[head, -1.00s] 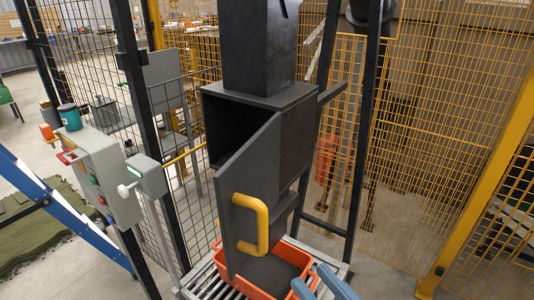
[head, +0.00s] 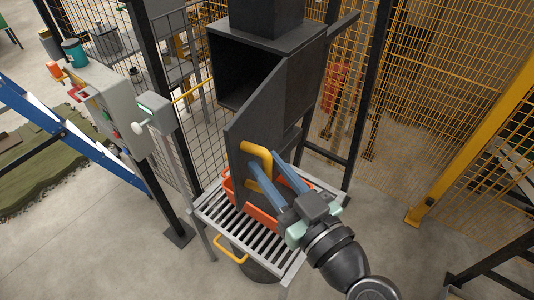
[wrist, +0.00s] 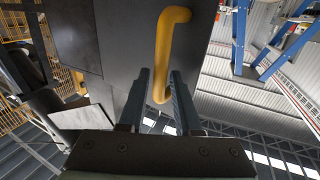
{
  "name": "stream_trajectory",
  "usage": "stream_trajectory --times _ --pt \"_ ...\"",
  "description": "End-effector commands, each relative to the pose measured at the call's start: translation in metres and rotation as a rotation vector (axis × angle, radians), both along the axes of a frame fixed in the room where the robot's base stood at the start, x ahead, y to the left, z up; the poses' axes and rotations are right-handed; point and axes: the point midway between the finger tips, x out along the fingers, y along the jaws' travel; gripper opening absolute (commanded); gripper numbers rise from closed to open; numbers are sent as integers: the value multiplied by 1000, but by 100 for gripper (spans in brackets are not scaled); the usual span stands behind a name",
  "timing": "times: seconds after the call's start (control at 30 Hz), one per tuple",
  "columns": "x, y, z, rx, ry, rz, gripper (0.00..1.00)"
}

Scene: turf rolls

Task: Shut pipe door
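The pipe door (head: 252,125) is a dark grey panel that stands open, swung out from the dark box (head: 290,70) on the pipe. The box's front opening shows to the left of the door. A yellow handle (head: 257,152) is fixed on the door; it also shows in the wrist view (wrist: 163,45). My gripper (head: 265,163) is at the handle with its blue fingers apart. In the wrist view, the handle's lower end lies between the fingers of my gripper (wrist: 160,72), with gaps beside it. I cannot tell whether a finger touches it.
An orange crate (head: 262,217) sits under the door on a roller table (head: 215,212), partly hidden by my gripper. A grey control box (head: 118,108) and a small panel on a post (head: 157,112) stand left. Yellow mesh fencing (head: 440,90) stands right. Open floor lies front left.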

Motion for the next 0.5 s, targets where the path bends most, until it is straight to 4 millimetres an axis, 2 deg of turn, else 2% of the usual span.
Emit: stream_trajectory --times 0.13,0.4,0.5 --pt "7 5 1 0 0 0 32" --pt "8 5 0 -1 -1 0 32" --pt "8 5 0 -1 -1 0 14"
